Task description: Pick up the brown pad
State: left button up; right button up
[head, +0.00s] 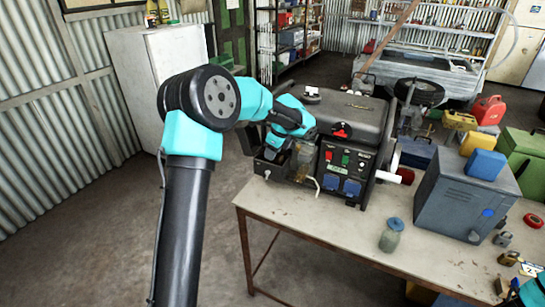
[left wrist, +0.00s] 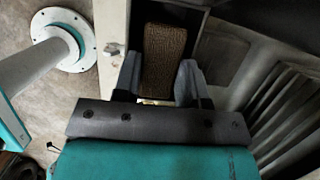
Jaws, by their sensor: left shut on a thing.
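The brown pad (left wrist: 163,50) has a rough, porous face and shows in the left wrist view between the two dark fingers of my left gripper (left wrist: 159,74). The gripper is shut on it. The pad's far part is inside or over a narrow dark compartment; I cannot tell whether it is lifted. The pad is hidden there. A teal part of my right arm shows at the bottom right edge, its jaws unclear.
The generator stands on a worn table (head: 340,218). A grey metal box (head: 462,200) with a blue can (head: 485,164) on it stands to the right. A glass jar (head: 391,236) stands near the front edge. Padlocks lie at the right. The table's front left is clear.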

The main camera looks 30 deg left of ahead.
pick_arm(q)
notch_tip(320, 180, up, 18)
dwell(0.5)
dwell(0.4)
